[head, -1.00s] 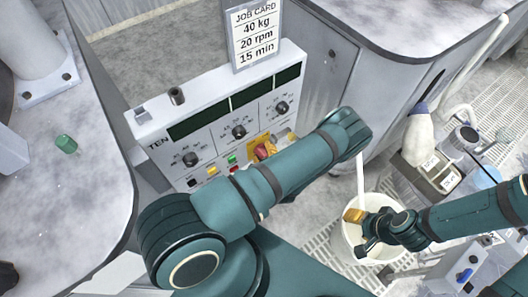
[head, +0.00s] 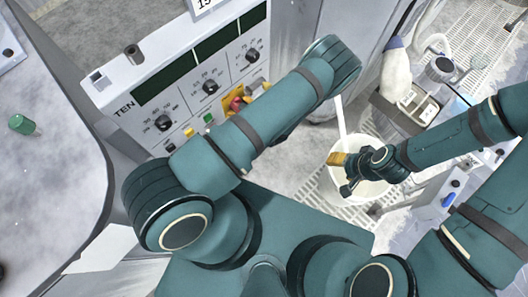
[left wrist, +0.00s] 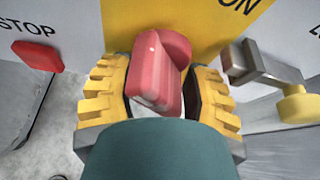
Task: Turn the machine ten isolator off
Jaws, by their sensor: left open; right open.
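The machine ten panel (head: 160,97) is a pale box marked TEN, with dark displays and several dials. Its isolator is a red knob (head: 235,103) on a yellow plate, partly covered by my left arm. In the left wrist view the red knob (left wrist: 158,70) stands out below the ON lettering, slightly tilted. My left gripper (left wrist: 160,90) is open, with a yellow ridged finger on each side of the knob; contact cannot be told. The head view mostly hides this gripper. My right gripper (head: 350,172) is open over a white bucket (head: 335,190).
A red STOP button (left wrist: 38,55) is left of the knob, and a lever with a yellow end (left wrist: 300,108) is right of it. A green bottle (head: 22,124) lies on the left worktop (head: 50,175). A grey caddy (head: 408,105) stands beyond the bucket.

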